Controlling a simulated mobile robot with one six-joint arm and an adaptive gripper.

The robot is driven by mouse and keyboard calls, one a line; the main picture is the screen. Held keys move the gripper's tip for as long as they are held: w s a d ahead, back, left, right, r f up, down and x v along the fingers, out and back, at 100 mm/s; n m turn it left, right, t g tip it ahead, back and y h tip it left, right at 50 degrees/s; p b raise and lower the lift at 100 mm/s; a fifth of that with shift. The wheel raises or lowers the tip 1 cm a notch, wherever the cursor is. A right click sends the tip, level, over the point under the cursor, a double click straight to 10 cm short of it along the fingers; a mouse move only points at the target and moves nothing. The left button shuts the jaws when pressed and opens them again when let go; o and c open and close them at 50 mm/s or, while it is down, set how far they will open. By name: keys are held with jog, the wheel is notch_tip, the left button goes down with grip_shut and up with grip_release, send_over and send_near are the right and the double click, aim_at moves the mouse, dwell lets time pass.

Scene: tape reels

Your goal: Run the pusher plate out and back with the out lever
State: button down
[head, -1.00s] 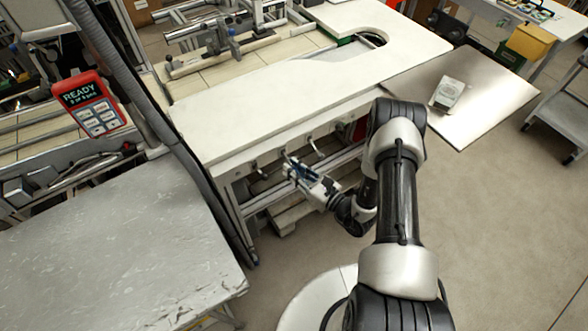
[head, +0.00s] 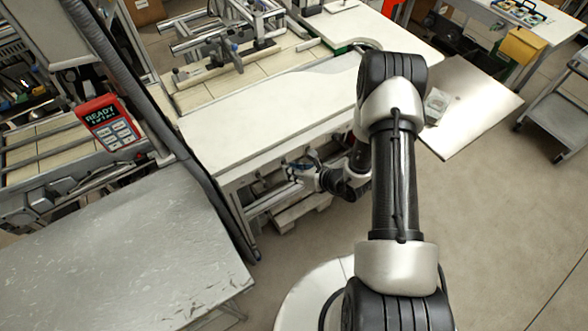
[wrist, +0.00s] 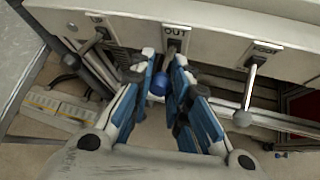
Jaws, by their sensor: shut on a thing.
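The out lever (wrist: 171,48) hangs from a plate marked OUT on the bench's front face, in the wrist view. In the head view my gripper (head: 300,168) is small, at the bench's front edge, and the lever is hard to make out there. I cannot pick out the pusher plate for certain.
Another lever (wrist: 97,40) hangs to the left, and one with a grey knob (wrist: 243,118) to the right. The white bench top (head: 270,115) lies above. A red pendant (head: 108,122) reads READY. A scratched metal table (head: 110,240) stands at left.

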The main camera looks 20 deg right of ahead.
jog(key=shift+r+g, duration=0.1)
jog(key=shift+g, duration=0.2)
jog(key=c, duration=1.5)
grip_release()
jog(key=shift+o, duration=0.2)
jog(key=v, duration=1.2)
jog(key=shift+a+r, duration=0.15)
jog(key=shift+a, duration=0.05)
